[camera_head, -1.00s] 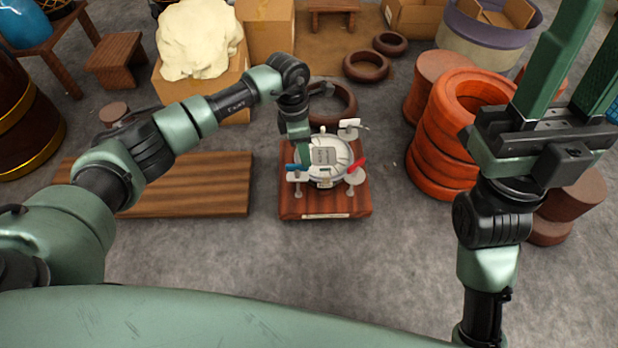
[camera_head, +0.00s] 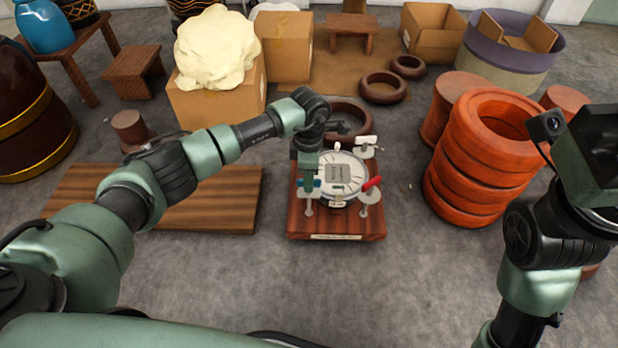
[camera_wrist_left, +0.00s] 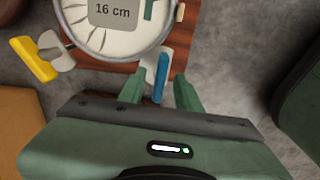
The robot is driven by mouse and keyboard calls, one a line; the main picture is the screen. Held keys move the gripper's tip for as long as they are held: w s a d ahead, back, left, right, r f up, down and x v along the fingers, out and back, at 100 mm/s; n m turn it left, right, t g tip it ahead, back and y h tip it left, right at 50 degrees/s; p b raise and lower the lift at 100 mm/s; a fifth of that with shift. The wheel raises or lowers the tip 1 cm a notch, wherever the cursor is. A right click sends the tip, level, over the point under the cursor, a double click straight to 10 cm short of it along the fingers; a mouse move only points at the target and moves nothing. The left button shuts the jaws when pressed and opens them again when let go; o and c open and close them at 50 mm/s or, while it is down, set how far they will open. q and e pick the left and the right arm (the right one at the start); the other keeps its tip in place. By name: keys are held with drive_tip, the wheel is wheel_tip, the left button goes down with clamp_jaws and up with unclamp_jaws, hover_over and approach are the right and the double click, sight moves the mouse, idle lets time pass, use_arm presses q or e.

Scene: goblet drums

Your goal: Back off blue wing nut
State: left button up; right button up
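The blue wing nut (camera_head: 309,183) is at the near left of a round white drum head (camera_head: 355,172) in a metal rim, on a wooden block (camera_head: 340,226). In the left wrist view the blue wing nut (camera_wrist_left: 160,78) stands between the two fingers of my left gripper (camera_wrist_left: 163,84). The fingers are open, with a small gap on each side of it. In the head view my left gripper (camera_head: 307,178) points down and partly hides the nut. My right gripper's body (camera_head: 595,155) is at the right edge; its fingers are out of frame.
A red wing nut (camera_head: 372,183), a white one (camera_head: 365,140) and a yellow one (camera_wrist_left: 33,58) sit around the drum. A wooden board (camera_head: 215,195) lies left of the block. Stacked orange rings (camera_head: 465,178) stand to the right. The floor in front is clear.

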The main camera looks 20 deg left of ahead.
use_arm(q)
clamp_jaws()
